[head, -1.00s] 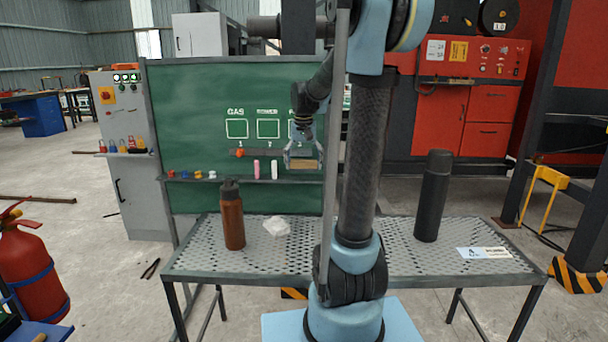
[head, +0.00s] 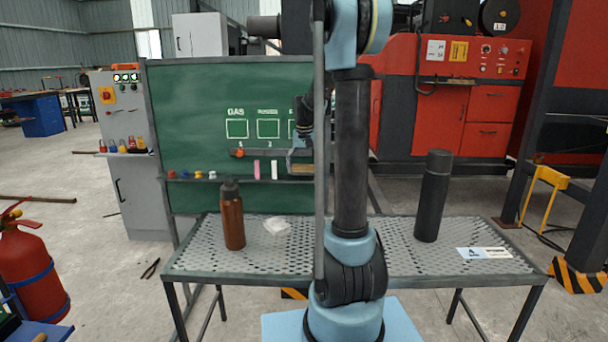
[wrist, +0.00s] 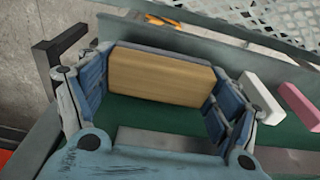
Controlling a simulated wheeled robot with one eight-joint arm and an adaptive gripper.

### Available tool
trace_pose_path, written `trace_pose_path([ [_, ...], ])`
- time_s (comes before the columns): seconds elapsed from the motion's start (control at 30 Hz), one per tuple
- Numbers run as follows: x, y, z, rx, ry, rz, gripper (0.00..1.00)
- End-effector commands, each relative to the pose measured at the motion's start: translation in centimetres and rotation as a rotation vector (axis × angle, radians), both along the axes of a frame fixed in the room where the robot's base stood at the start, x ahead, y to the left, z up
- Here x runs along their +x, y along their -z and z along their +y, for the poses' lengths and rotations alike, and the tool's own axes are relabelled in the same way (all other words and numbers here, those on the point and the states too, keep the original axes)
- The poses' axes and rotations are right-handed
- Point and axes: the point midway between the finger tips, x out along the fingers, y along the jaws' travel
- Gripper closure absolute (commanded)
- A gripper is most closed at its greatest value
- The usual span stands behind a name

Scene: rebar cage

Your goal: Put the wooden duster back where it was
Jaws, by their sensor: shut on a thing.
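The wooden duster (wrist: 162,76) is a pale wood block held between both blue-padded fingers of my gripper (wrist: 158,92) in the wrist view. In the head view the duster (head: 302,170) is a small tan strip under my gripper (head: 302,162), partly hidden by my arm. It is at the right part of the green chalkboard (head: 195,115), around the height of the chalk ledge (head: 215,181). The ledge also shows in the wrist view (wrist: 110,24). I cannot tell whether the duster touches the ledge.
White chalk (wrist: 262,98) and pink chalk (wrist: 300,105) lie right of my gripper. A dark bracket (wrist: 50,50) is close to the left finger. A brown bottle (head: 232,218), crumpled white paper (head: 277,226) and a black flask (head: 433,195) stand on the mesh table (head: 395,265).

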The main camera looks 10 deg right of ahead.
Motion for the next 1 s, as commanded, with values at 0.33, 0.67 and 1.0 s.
trace_pose_path([
  [0.33,0.4,2.2,-0.1,0.0,0.0,0.0,0.47],
  [0.67,0.4,2.2,-0.1,0.0,0.0,0.0,0.0],
  [1.0,0.3,2.0,-0.1,0.0,0.0,0.0,0.0],
])
